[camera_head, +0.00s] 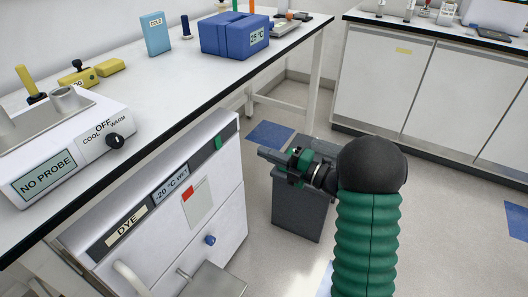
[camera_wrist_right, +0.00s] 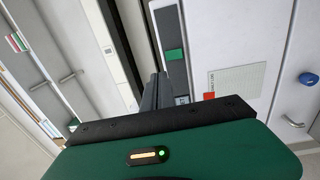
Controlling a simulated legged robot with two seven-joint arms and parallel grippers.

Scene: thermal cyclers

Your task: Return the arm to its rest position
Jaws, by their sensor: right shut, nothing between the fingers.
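My right arm comes up from the bottom right of the head view, with a green ribbed sleeve and a black rounded joint. My right gripper (camera_head: 268,154) points left, away from that joint, in front of the white under-bench freezer (camera_head: 222,215). Its fingers are shut and empty. In the right wrist view the dark fingers (camera_wrist_right: 154,92) point away beyond the green gripper housing, toward the freezer front. My left gripper is in neither view.
The white bench (camera_head: 180,85) carries a blue 25 °C box (camera_head: 232,35), a light blue COLD block (camera_head: 155,34) and a NO PROBE device (camera_head: 50,172). A dark grey bin (camera_head: 298,208) stands on the floor below my gripper. White cabinets (camera_head: 390,85) line the back.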

